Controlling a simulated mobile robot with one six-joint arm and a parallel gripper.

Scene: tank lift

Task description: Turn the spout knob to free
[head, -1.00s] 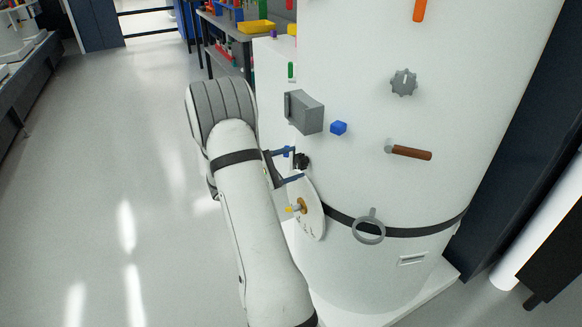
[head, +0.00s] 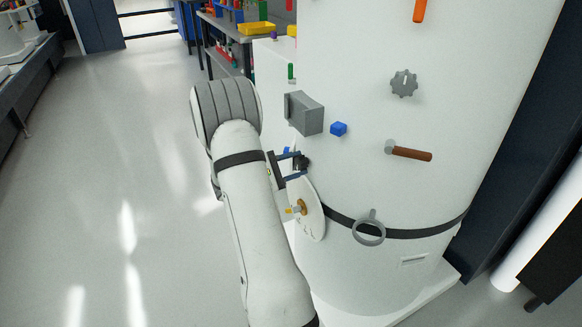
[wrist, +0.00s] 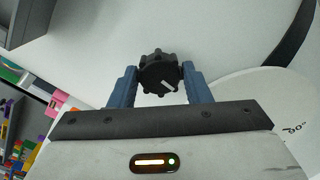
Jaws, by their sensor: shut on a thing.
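The spout knob is a black, ridged knob (wrist: 158,73) with a white pointer mark, on the curved white tank (head: 365,190). In the wrist view its mark slants from upper left to lower right. In the head view the knob (head: 304,163) is small and partly hidden by my gripper. My gripper (head: 296,165) reaches it from the left; its blue fingers (wrist: 160,84) stand on either side of the knob and are shut on it. A label by the knob cannot be read.
A white round plate (head: 313,218) with a brass part is just below my gripper. Open floor lies left.

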